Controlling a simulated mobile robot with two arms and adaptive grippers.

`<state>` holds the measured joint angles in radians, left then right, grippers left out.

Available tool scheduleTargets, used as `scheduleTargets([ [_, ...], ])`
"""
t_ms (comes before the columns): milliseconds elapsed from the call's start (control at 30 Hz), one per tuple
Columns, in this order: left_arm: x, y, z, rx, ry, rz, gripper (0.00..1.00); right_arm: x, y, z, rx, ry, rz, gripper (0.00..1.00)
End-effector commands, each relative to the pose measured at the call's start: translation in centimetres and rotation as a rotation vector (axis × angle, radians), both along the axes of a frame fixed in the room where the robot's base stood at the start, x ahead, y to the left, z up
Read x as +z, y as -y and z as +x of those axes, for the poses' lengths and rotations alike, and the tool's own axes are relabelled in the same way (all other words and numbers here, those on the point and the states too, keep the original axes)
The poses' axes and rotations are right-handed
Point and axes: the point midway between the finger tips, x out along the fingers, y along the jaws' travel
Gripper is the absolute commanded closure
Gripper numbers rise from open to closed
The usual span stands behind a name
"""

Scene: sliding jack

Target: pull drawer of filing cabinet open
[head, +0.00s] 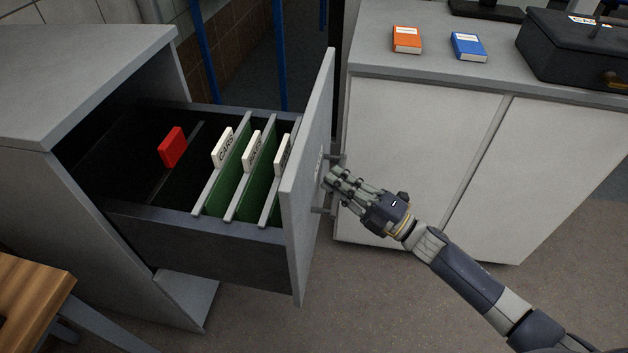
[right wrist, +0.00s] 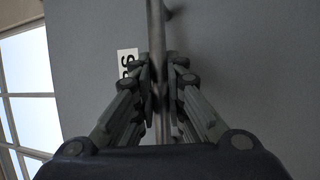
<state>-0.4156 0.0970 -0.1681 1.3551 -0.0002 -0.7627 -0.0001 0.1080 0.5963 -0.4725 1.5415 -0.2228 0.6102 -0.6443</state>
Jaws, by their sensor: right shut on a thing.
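The grey filing cabinet (head: 60,90) stands at the left in the head view. Its drawer is pulled well out, so the inside shows, with green hanging folders (head: 248,172) and a red item (head: 172,147) in it. The drawer front (head: 303,215) faces right, and it fills much of the right wrist view (right wrist: 240,80). My right gripper (head: 335,180) is at the drawer front, shut on the bar handle (right wrist: 156,40), which runs between its fingers in the right wrist view. Part of the handle is hidden by the fingers. My left gripper is not in view.
A grey cabinet (head: 420,150) stands close to the right of the drawer, with an orange book (head: 407,40), a blue book (head: 468,46) and a black case (head: 575,50) on top. A wooden table (head: 30,300) is at the lower left. Bare floor lies in front.

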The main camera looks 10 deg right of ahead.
Motion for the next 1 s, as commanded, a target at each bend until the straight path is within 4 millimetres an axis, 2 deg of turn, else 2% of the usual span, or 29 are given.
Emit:
scheduleTargets([
  [200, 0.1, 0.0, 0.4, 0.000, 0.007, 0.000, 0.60, -0.3, 2.7, -0.9, 0.000, -0.006, -0.003, 1.00],
  [400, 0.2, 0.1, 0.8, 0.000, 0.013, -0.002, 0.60, -0.3, 4.0, -1.3, 0.000, -0.006, -0.002, 1.00],
  [933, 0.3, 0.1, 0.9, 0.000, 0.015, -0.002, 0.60, -0.2, 4.5, -1.5, 0.002, -0.003, -0.001, 1.00],
  [967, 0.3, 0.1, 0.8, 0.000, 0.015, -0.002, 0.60, -0.2, 4.5, -1.5, 0.002, -0.003, -0.001, 0.84],
  [1000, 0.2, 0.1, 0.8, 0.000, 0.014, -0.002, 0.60, -0.2, 4.5, -1.5, 0.002, -0.003, -0.001, 0.79],
])
